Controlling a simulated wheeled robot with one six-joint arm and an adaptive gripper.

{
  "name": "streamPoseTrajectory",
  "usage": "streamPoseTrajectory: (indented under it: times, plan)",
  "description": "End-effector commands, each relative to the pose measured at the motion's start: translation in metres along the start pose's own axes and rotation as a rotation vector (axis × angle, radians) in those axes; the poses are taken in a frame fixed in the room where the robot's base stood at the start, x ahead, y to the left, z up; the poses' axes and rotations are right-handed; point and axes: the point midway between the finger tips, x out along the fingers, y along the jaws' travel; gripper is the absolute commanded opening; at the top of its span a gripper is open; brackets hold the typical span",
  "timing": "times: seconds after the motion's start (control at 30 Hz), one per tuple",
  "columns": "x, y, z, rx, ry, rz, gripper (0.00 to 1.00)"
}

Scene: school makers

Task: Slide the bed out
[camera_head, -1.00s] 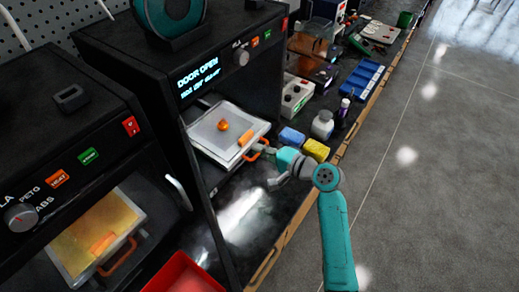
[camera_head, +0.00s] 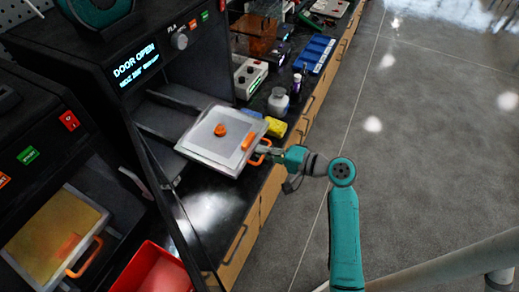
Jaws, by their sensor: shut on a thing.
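The bed (camera_head: 205,147) is a pale flat plate with an orange handle (camera_head: 263,150) on its right edge. It juts out of the open-door printer (camera_head: 165,115) over the dark counter, a little tilted in the picture. A small orange printed piece (camera_head: 220,130) and an orange strip (camera_head: 247,141) sit on it. My gripper (camera_head: 266,152) is shut on the handle; the fingertips are small and partly hidden there. The printer's display reads "DOOR OPEN".
A second printer (camera_head: 30,150) with a yellowish bed stands at left. A red bin (camera_head: 152,272) is in front. The floor (camera_head: 430,150) at right is clear.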

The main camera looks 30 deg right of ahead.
Motion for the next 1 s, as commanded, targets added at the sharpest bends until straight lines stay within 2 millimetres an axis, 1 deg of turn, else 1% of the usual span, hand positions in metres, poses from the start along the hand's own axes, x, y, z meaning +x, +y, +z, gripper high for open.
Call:
streamPoseTrajectory:
  times: [0.03, 0.27, 0.3, 0.4, 0.77, 0.87, 1.0]
  plan:
    - [-0.003, 0.003, 0.001, 0.003, 0.001, 0.006, 0.00]
    - [-0.003, 0.004, 0.001, 0.005, 0.001, 0.007, 0.00]
    - [-0.003, 0.004, 0.001, 0.005, 0.002, 0.008, 0.11]
    - [-0.003, 0.004, 0.001, 0.005, 0.002, 0.007, 0.35]
    - [-0.004, 0.002, 0.000, 0.003, 0.002, 0.004, 0.35]
    - [-0.012, 0.002, 0.000, 0.003, 0.004, 0.004, 0.35]
    - [-0.032, 0.002, -0.001, 0.004, 0.006, 0.003, 0.35]
